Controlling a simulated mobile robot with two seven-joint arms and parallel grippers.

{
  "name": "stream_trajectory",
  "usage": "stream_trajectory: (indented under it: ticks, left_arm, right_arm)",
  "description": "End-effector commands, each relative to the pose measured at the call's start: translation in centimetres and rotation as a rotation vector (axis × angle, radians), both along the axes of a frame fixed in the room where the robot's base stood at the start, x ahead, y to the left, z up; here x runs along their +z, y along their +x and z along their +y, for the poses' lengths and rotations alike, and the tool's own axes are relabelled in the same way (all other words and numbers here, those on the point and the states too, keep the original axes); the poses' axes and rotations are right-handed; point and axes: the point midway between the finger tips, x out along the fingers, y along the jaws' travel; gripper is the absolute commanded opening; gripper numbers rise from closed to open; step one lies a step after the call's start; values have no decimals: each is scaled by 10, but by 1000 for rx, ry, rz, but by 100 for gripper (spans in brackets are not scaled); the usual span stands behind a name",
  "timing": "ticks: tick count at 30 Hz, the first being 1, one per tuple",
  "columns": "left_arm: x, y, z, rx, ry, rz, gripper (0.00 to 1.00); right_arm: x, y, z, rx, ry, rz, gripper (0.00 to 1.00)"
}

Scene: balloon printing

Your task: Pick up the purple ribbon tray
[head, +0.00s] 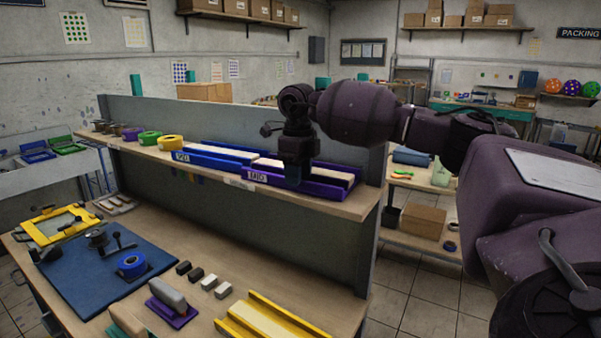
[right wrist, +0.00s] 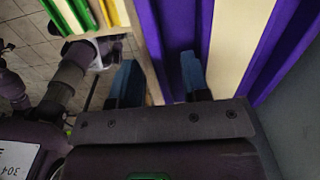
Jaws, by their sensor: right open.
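The purple ribbon tray (head: 328,190) lies at the right end of the raised shelf, with a cream strip between its purple walls and a white label at its front. My right gripper (head: 295,172) points down over the tray's left part and hides some of it. In the right wrist view my two blue-tipped fingers (right wrist: 159,80) are apart, one on each side of the tray's near purple wall (right wrist: 176,40). The wall appears between them without being clamped; whether a finger touches it I cannot tell. My left gripper is not in view.
A blue tray (head: 200,161) lies left of the purple one on the shelf (head: 225,180), with yellow, green and purple rolls further left. A grey panel (head: 230,125) stands behind. A yellow tray (head: 287,313) and a blue mat (head: 85,270) lie on the bench below.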

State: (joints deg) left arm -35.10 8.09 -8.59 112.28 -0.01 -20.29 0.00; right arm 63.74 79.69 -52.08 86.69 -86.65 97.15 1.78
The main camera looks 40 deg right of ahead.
Motion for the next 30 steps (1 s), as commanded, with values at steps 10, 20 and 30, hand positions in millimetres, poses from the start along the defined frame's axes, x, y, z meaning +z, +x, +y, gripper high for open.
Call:
stream_trajectory:
  ticks: [10, 20, 30]
  left_arm:
    - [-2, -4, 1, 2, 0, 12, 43]
    - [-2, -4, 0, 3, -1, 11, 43]
    - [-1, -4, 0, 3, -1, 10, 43]
  right_arm:
    - [-15, 0, 1, 1, 1, -1, 43]
    - [-15, 0, 1, 1, 1, -1, 3]
    - [-14, 0, 1, 1, 1, -3, 0]
